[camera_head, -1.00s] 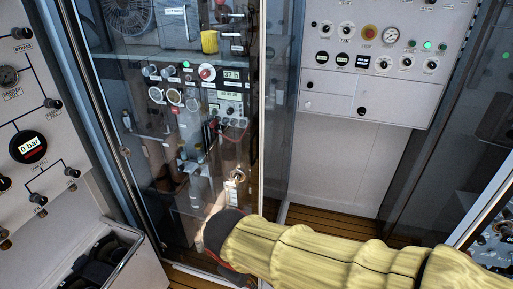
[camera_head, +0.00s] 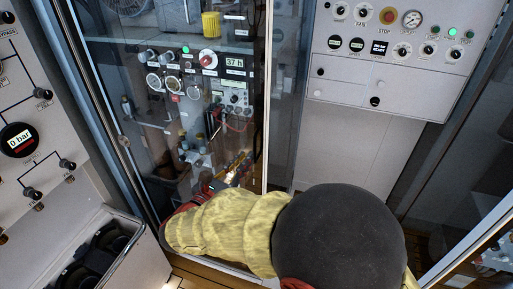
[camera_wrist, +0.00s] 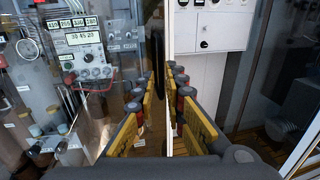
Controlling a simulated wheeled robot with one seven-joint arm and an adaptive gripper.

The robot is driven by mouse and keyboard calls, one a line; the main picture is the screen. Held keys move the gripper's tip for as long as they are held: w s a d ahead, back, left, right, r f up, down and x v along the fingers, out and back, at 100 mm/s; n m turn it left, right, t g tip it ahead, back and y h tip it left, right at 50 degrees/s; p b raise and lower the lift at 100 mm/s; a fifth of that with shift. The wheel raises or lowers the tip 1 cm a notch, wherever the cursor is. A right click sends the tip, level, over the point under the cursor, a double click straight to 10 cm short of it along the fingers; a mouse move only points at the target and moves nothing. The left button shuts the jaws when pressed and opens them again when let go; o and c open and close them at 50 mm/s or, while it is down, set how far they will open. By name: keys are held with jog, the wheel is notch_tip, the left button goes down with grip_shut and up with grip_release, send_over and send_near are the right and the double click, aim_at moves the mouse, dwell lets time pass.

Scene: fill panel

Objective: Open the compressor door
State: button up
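The compressor door is a tall clear glass panel (camera_head: 185,120) in a metal frame, at the left of the head view. It looks closed, with dials and hoses showing through the glass. Its pale vertical right edge (camera_head: 266,100) also shows in the wrist view (camera_wrist: 168,60). My gripper (camera_wrist: 160,75) is open, its two yellow-padded fingers apart, with the pale door edge seen between them. I cannot tell whether the fingers touch it. In the head view my gripper (camera_head: 232,175) is low in front of the glass, partly hidden by my arm.
A white control panel with a gauge (camera_head: 412,18) stands at the right, above a bare white wall. A panel with a "0 bar" display (camera_head: 18,140) is at the left. Below it is an open grey bin (camera_head: 125,245) with dark items. Wooden floor shows below.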

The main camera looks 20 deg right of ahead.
aim_at(255, 160)
jog(key=b+x, duration=0.1)
jog(key=x, duration=0.6)
jog(key=shift+s+b, duration=0.1)
jog(key=shift+b, duration=0.25)
jog(key=shift+c, duration=0.8)
grip_shut()
